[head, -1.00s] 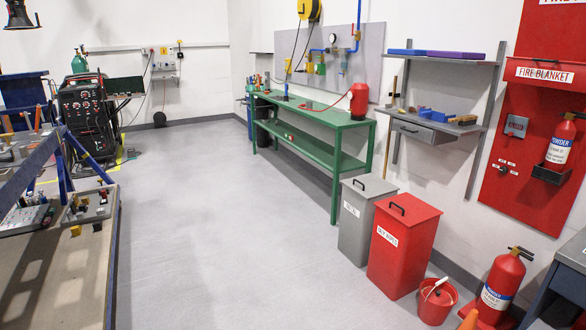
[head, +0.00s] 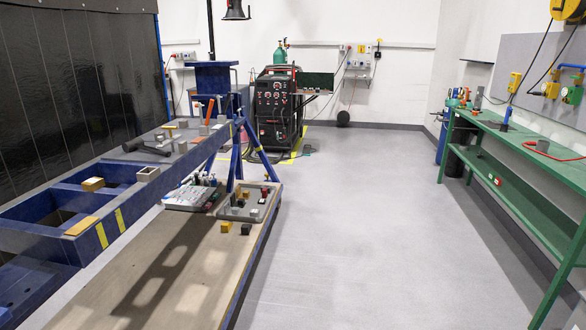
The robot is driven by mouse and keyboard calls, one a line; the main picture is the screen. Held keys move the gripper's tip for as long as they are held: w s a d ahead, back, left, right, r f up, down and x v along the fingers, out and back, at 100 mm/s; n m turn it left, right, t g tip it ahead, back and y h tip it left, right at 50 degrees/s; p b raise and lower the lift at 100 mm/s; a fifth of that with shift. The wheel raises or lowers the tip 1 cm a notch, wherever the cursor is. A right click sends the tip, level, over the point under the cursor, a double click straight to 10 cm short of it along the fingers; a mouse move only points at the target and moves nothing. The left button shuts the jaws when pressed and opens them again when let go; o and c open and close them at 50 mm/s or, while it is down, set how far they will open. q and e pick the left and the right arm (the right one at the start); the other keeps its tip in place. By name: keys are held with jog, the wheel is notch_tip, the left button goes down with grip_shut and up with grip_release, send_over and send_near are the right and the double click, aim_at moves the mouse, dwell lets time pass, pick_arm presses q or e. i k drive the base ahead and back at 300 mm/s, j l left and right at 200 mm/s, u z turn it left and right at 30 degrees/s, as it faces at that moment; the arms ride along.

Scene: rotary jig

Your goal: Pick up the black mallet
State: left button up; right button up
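A black mallet-like object (head: 147,148) lies on the grey top of the blue jig frame (head: 150,196), left of the middle in the head view. It is small at this distance, so its head and handle are hard to tell apart. Small grey blocks and orange upright pieces (head: 210,108) stand near it. Neither of my grippers is in view.
Below the jig, a wooden platform (head: 120,290) holds a tray of small parts (head: 247,203) and a few loose blocks. A black welding machine (head: 277,108) stands behind. A green bench (head: 530,150) is at right. The grey floor (head: 350,220) between is clear.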

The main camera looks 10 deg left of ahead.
aim_at(138, 143)
jog(key=i+u, duration=0.2)
jog(key=i, duration=0.25)
jog(key=i+l+u, duration=0.15)
jog(key=i, duration=0.35)
jog(key=i+l+u, duration=0.2)
jog(key=i, duration=0.25)
jog(key=i+l+u, duration=0.15)
jog(key=i, duration=0.3)
